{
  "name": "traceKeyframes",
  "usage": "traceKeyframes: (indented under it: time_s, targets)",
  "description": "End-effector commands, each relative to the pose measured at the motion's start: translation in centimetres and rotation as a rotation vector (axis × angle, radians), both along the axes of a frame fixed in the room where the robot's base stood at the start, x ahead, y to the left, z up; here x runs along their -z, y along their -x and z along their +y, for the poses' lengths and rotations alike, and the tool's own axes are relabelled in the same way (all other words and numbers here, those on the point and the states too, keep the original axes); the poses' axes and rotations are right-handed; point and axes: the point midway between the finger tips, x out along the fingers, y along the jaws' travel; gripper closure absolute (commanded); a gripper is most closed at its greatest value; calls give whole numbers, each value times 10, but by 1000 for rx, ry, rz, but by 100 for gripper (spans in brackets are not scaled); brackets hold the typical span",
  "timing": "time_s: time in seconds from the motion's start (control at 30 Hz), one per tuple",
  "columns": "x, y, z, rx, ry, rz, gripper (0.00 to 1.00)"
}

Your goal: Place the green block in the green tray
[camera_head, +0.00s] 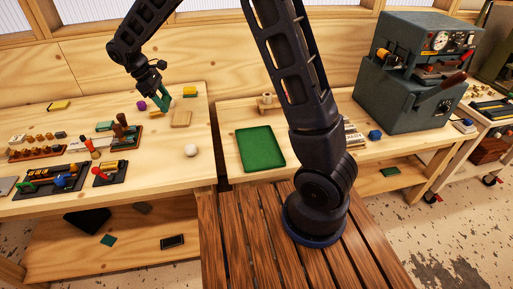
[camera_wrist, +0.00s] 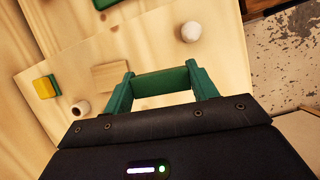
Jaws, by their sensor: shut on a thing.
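My gripper (camera_head: 163,104) is over the left workbench in the head view, with green fingers. In the wrist view, my gripper (camera_wrist: 162,88) is shut on the green block (camera_wrist: 162,82), which spans crosswise between the fingertips. In the head view block and fingers blend together, and I cannot tell the block's height above the bench. The green tray (camera_head: 260,148) lies flat and empty on the right workbench, left of my upper arm.
A wooden block (camera_head: 181,118), white ball (camera_head: 191,150) and purple ball (camera_head: 141,105) lie near my gripper. Racks and tools crowd the left bench. A narrow gap separates the benches. A large grey machine (camera_head: 415,75) stands at the right.

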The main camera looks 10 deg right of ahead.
Motion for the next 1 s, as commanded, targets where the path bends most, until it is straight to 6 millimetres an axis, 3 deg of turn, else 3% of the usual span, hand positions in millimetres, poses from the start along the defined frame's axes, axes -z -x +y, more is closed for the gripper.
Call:
traceKeyframes:
  time_s: [0.2, 0.5, 0.77, 1.0]
  targets:
    - [19, -35, -65, -59, 1, 1, 66]
    - [44, -65, -151, -161, 0, 0, 66]
    - [65, -77, -225, -261, 0, 1, 66]
    - [83, -75, -291, -359, 1, 2, 66]
